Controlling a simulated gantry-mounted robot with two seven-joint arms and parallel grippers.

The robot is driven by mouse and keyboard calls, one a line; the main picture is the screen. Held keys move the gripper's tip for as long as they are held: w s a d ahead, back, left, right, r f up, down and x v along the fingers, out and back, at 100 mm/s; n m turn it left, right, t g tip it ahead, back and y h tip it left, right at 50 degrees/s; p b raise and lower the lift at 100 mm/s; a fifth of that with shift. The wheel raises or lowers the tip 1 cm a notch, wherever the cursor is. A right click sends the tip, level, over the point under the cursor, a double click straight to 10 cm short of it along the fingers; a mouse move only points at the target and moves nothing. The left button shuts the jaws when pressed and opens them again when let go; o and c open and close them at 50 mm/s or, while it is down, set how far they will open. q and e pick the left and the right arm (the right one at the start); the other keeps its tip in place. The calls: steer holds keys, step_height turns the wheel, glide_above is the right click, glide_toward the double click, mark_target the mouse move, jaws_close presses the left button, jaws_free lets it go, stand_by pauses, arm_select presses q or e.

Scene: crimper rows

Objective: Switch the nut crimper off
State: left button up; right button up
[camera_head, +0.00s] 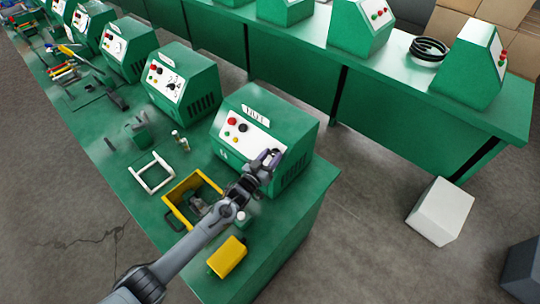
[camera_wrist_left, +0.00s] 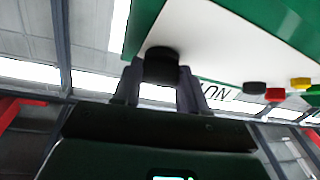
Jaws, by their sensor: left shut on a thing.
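The nut crimper (camera_head: 294,124) is a green box with a sloped white panel at the near end of the long bench. A NUT label (camera_head: 256,116) is at the top of its panel. The panel carries a red button (camera_head: 232,121), a yellow button (camera_head: 226,133) and a black button (camera_head: 243,128). My left gripper (camera_head: 268,159) is at the panel's lower right. In the left wrist view its fingers are shut on a round black knob (camera_wrist_left: 162,62) on the white panel. The gripper hides this knob in the head view. My right gripper is not in view.
More green crimpers (camera_head: 181,82) stand along the row. A white block (camera_head: 440,211) is on the floor at right.

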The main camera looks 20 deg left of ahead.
arm_select(q)
steer(key=n+y, duration=0.1)
steer(key=n, duration=0.1)
steer(key=n+y+p, duration=0.1)
steer(key=n+y, duration=0.2)
steer(key=n, duration=0.1)
steer(key=shift+d+r, duration=0.2)
steer(key=shift+d, duration=0.2)
steer(key=shift+n+g+y+p, duration=0.4)
steer(key=shift+n+g+y, duration=0.6)
steer(key=shift+n+y, duration=0.8)
steer(key=shift+n, duration=0.5)
steer(key=o, duration=1.1)
steer(key=shift+c, duration=0.2)
steer(key=shift+m+h, duration=0.3)
